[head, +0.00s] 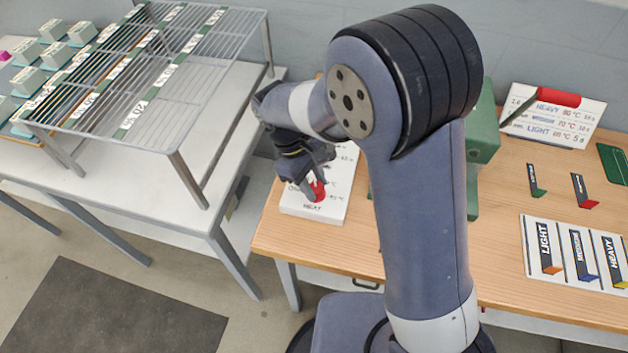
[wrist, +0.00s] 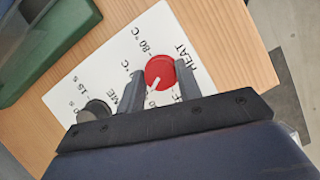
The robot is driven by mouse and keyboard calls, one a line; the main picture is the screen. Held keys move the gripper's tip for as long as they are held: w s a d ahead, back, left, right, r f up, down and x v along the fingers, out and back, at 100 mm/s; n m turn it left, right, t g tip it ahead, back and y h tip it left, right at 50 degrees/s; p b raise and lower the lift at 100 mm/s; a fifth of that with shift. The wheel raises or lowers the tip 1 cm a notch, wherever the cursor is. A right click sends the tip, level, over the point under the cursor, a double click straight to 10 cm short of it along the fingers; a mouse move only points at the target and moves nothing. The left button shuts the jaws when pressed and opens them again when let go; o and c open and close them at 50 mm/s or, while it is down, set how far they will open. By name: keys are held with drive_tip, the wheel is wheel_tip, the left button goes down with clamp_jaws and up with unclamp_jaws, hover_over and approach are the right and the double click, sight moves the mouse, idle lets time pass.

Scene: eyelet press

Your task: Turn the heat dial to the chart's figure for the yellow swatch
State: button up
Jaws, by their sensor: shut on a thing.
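The red heat dial (wrist: 160,72) sits on a white panel (wrist: 75,92) beside the word HEAT; it also shows in the head view (head: 318,191). Its white pointer line faces lower left in the wrist view, away from the "80 °C" print above the dial. My gripper (wrist: 161,80) is shut on the dial, one finger on each side. In the head view the chart (head: 560,128) reads HEAVY 80 °C, MEDIUM 70 °C and LIGHT apparently 60 °C. The swatch card (head: 534,228) has a yellow swatch (head: 622,285) under HEAVY, blue under MEDIUM and orange under LIGHT.
A dark time dial (wrist: 95,110) is on the same panel. A green press (head: 483,140) stands behind my arm. Two small tagged strips lie on the wooden table (head: 500,275). A wire rack (head: 190,90) stands on the left table.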

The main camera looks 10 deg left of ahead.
idle(0.3)
drive_tip(key=o, duration=1)
drive_tip(key=b+v, duration=0.1)
drive_tip(key=v, duration=0.9)
drive_tip(key=shift+a+r, duration=0.25)
drive_tip(key=shift+r, duration=0.1)
drive_tip(key=shift+f, duration=0.1)
